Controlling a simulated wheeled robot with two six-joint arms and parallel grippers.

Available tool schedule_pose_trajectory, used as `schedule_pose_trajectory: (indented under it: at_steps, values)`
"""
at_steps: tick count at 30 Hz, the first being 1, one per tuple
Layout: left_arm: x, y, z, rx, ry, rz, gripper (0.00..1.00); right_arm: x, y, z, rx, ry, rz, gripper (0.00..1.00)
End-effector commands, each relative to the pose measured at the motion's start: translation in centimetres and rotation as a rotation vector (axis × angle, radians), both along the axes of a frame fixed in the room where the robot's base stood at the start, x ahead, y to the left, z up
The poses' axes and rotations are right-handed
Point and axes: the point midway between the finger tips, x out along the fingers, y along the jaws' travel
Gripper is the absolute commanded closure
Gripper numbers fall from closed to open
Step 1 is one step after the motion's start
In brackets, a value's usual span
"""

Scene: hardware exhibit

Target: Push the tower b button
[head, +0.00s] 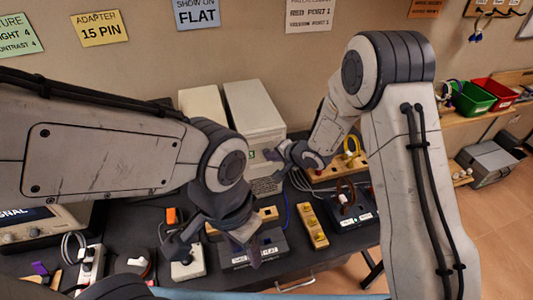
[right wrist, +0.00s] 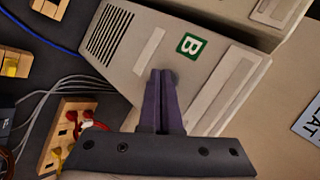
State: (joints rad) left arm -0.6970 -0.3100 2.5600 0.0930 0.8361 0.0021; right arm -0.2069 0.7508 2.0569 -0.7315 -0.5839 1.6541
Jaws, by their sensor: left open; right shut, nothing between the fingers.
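Tower B (head: 252,108) is a beige computer tower at the back of the table. Its front carries a green B label, clear in the right wrist view (right wrist: 189,46). My right gripper (head: 275,155) is shut and empty in front of the tower. In the right wrist view its closed fingertips (right wrist: 162,73) overlap the tower's front near the label. I cannot tell whether they touch. No button is clearly visible; the fingers cover part of the front. My left gripper (head: 212,248) is open and empty, low over the front of the table.
Another beige tower (head: 203,104) stands left of tower B. A wooden block with yellow parts (head: 313,226), a white switch box (head: 188,263) and a dark labelled box (head: 262,250) are on the dark table. Cables (right wrist: 66,82) run beside tower B.

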Motion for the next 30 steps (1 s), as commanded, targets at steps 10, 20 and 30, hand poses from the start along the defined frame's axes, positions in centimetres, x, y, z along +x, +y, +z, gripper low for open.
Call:
schedule_pose_trajectory:
  at_steps: [10,20,30]
  values:
    - [0.0,0.0,0.3,0.0,0.0,0.0,0.5,0.3,0.1,0.0,0.0,-0.001,-0.001,1.0]
    - [0.0,0.0,0.5,0.0,0.0,0.0,0.5,-0.7,-0.2,0.0,0.001,0.0,-0.001,1.0]
    - [0.0,0.0,0.4,0.0,0.0,0.0,0.5,-1.0,-0.3,0.0,0.001,0.0,-0.001,1.0]
